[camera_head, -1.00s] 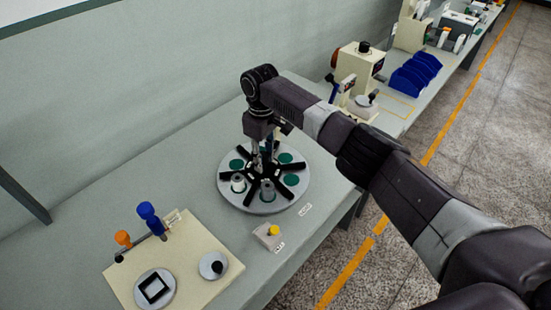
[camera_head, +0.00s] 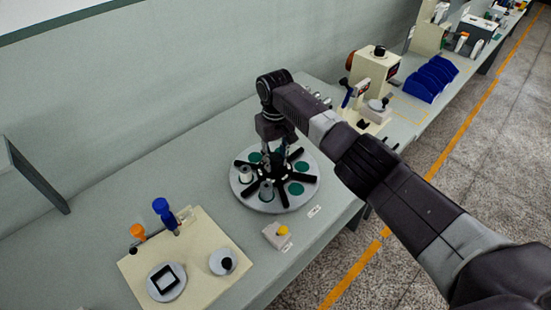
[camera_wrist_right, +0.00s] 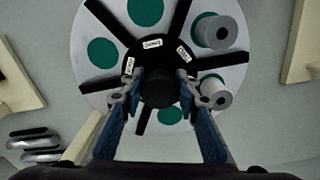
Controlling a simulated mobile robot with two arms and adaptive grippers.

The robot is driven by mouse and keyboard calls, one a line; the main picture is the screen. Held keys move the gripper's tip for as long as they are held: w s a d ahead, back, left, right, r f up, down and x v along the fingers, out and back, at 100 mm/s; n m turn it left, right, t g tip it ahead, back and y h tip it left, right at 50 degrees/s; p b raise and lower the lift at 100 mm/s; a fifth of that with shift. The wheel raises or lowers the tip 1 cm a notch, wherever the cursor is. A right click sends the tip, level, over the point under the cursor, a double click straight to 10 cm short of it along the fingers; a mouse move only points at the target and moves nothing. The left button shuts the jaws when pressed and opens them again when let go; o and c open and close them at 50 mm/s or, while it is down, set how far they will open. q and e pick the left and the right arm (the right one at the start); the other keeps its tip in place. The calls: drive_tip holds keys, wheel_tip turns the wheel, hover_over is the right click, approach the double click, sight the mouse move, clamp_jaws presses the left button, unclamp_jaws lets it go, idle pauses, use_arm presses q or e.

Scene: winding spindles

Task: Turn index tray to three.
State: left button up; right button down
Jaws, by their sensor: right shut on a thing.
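The index tray (camera_head: 308,167) is a round grey disc with black radial arms and green spots, lying flat on the bench. It also shows in the right wrist view (camera_wrist_right: 88,22). Two grey-white hollow cylinders stand in neighbouring sections, one (camera_head: 246,174) at the left and one (camera_head: 266,190) at the front left. My right gripper (camera_head: 274,160) reaches down over the tray's middle. In the right wrist view, its fingers (camera_wrist_right: 158,95) are shut on the dark round hub knob (camera_wrist_right: 158,86). Small white labels on the hub are too small to read surely. My left gripper is not in view.
A small block with a yellow button (camera_head: 283,231) stands in front of the tray, near a bench label (camera_head: 314,211). A cream board (camera_head: 195,250) with blue and orange handles lies at the front left. Machines and blue bins (camera_head: 431,79) stand farther back right.

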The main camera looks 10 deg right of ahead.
drive_tip(key=shift+w+r, duration=0.15)
idle(0.3)
drive_tip(key=c, duration=1.6)
unclamp_jaws()
drive_tip(key=shift+o, duration=0.8)
wheel_tip(320, 180, up, 12)
